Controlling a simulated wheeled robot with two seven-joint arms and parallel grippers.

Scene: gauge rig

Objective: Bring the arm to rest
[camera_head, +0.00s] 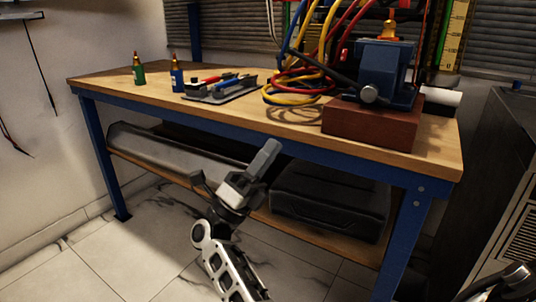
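No held object shows at the fingertips. The white and black arm links below it run down to the bottom edge.
The wooden workbench (240,118) has blue legs. On it are a green bottle (139,74), a blue bottle (177,77), a tool tray (220,92), coloured hoses (290,85) and a blue vise (378,75) on a red-brown block (370,127). A black case (330,205) sits on the lower shelf.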

